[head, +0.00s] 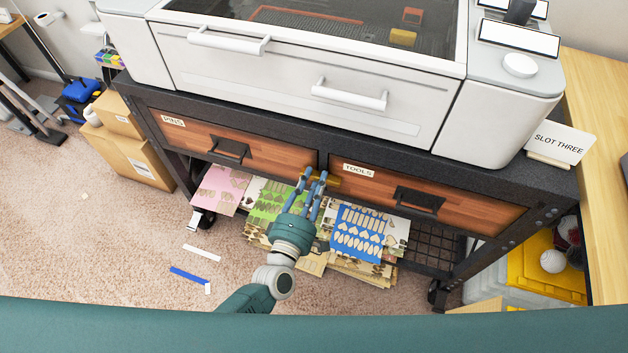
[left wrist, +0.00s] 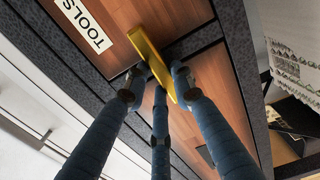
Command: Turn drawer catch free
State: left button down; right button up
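The yellow drawer catch (head: 331,181) is a flat bar on the dark divider between the two wooden drawers. It lies across the divider and overlaps both drawer fronts. In the left wrist view the catch (left wrist: 150,55) shows between my blue fingers. My left gripper (head: 314,180) is at the catch, with fingertips (left wrist: 160,78) on both sides of it. I cannot tell whether they press on it. The PINS drawer (head: 205,142) is on the left and the TOOLS drawer (head: 455,207) on the right. Both look shut. My right gripper is not in view.
A large white machine (head: 330,110) stands on the bench top. Patterned sheets (head: 358,237) lie on the shelf below the drawers. A SLOT THREE sign (head: 558,142) stands at the right. Cardboard boxes (head: 135,155) stand left. Carpet in front is mostly clear.

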pick_arm(q)
jog(key=shift+m, duration=0.3)
jog(key=m+p, duration=0.1)
jog(key=m, duration=0.2)
jog(key=shift+d+r, duration=0.15)
jog(key=m, duration=0.3)
jog(key=m+p, duration=0.1)
jog(key=m, duration=0.2)
jog(key=shift+s+d+r, duration=0.1)
jog(key=shift+s+d, duration=0.05)
jog(key=shift+d, duration=0.05)
jog(key=shift+s+d+m+p, duration=0.1)
jog(key=shift+d+m+p, duration=0.1)
jog(key=shift+m, duration=1.15)
jog(key=shift+d+m+p, duration=0.1)
jog(key=shift+m+p, duration=0.15)
jog(key=shift+m, duration=1.15)
jog(key=shift+s+d+m+p, duration=0.1)
jog(key=shift+m+p, duration=0.1)
jog(key=shift+m, duration=1.15)
jog(key=c, duration=1.4)
grip_release()
jog(key=shift+c, duration=0.2)
